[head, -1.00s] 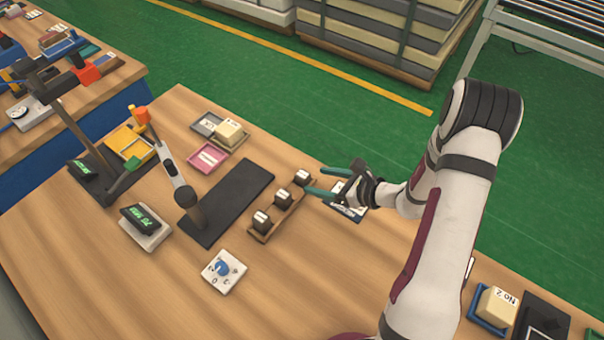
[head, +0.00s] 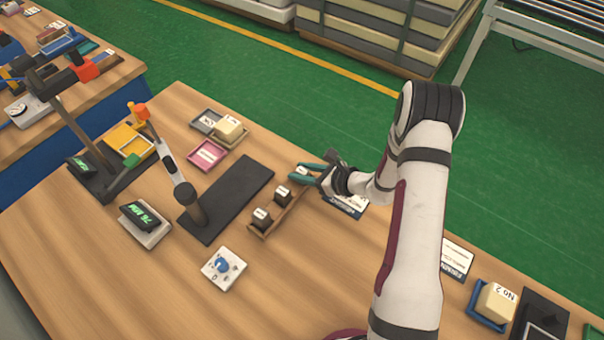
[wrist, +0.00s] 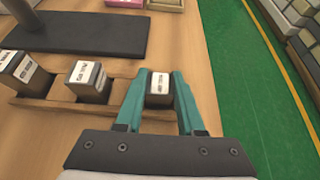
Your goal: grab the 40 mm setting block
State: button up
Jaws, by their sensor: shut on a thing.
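Several dark setting blocks with white labels belong to a wooden rack (head: 259,233). In the wrist view the rack (wrist: 52,104) holds a left block (wrist: 24,72) and a middle block (wrist: 88,80). My gripper (head: 299,174), with teal fingers, is at the rack's far right end. In the wrist view my gripper (wrist: 158,86) is shut on the right-hand block (wrist: 159,91), one finger on each side. The fingers hide that block in the head view. The labels are too small to read, so I cannot tell which block is 40 mm.
A dark pad (head: 240,190) with a post lies left of the rack. A box with a green display (head: 146,222) and a white knob box (head: 224,268) stand nearer. A pink tray (head: 208,155) is behind. A blue tray (head: 487,315) is at right. The front tabletop is clear.

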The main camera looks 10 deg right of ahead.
grip_shut()
jog(key=shift+r, duration=0.1)
